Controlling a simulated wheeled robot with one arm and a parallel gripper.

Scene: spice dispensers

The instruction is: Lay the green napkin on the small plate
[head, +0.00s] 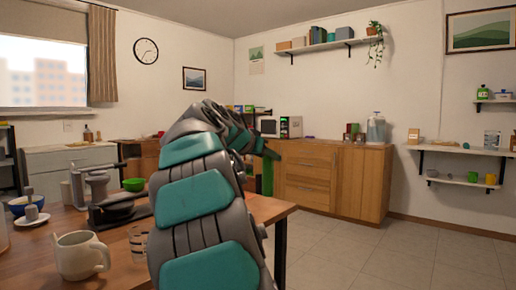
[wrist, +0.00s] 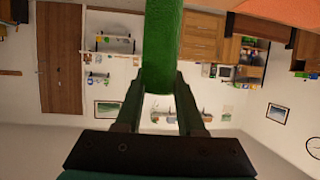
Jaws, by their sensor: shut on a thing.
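The green napkin (head: 267,178) hangs from my gripper (head: 270,154) beyond the right edge of the wooden table, in front of the far cabinet. In the wrist view, my gripper (wrist: 160,88) is shut on the green napkin (wrist: 162,40), whose cloth runs up between the two fingers. A small white plate (head: 40,221) is at the left of the table in the head view, with a grey object standing on it. My gripper is well to the right of this plate and apart from it. My arm hides part of the table.
A wooden cabinet (head: 335,180) stands behind. The tiled floor at right is clear.

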